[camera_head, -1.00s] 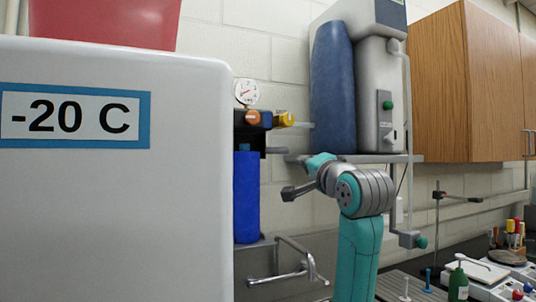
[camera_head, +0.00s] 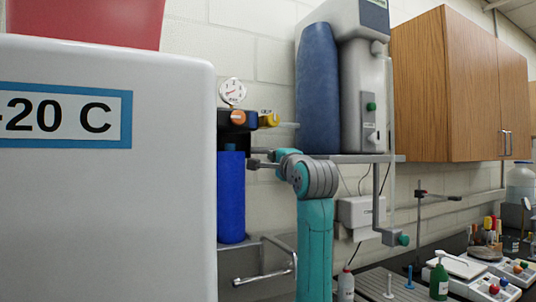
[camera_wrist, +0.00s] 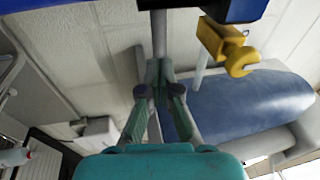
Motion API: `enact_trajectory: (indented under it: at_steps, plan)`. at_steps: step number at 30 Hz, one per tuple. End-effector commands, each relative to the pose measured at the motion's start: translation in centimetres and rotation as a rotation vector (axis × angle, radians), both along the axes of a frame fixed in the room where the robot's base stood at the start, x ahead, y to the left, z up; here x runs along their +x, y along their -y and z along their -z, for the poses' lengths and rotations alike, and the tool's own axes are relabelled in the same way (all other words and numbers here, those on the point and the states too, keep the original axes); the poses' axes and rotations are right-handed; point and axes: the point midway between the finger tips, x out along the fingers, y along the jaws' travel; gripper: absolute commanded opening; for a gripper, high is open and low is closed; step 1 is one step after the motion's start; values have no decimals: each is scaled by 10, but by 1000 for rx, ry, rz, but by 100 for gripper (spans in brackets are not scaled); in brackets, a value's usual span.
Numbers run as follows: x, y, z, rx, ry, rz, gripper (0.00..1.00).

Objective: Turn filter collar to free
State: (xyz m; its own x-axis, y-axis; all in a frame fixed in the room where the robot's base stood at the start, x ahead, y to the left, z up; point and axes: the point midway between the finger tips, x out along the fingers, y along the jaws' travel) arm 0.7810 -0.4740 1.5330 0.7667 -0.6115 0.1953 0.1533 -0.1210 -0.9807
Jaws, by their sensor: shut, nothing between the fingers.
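The filter is a blue cylinder (camera_head: 231,195) hanging upright under a dark head (camera_head: 237,126). A small lighter blue neck (camera_head: 230,147) shows at its top; I cannot tell which way any collar is turned. My gripper (camera_head: 252,159) is just right of the filter's top in the head view; contact is unclear. In the wrist view my gripper (camera_wrist: 158,70) has its fingers together, empty, with a grey rod (camera_wrist: 158,32) beyond them.
A pressure gauge (camera_head: 232,91) stands above the head. A white freezer (camera_head: 110,210) fills the left. A grey purifier with a blue tank (camera_head: 318,95) is on a shelf to the right. Bottles and tools crowd the bench at right.

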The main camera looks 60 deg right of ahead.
Motion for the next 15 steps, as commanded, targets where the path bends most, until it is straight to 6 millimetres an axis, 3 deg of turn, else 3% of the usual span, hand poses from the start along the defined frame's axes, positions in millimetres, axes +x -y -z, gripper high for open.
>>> enact_trajectory:
  at_steps: [6,15]
  plan:
    - [27,21,-7,0,-2,-1,0]
    - [40,32,-10,-1,-1,-1,0]
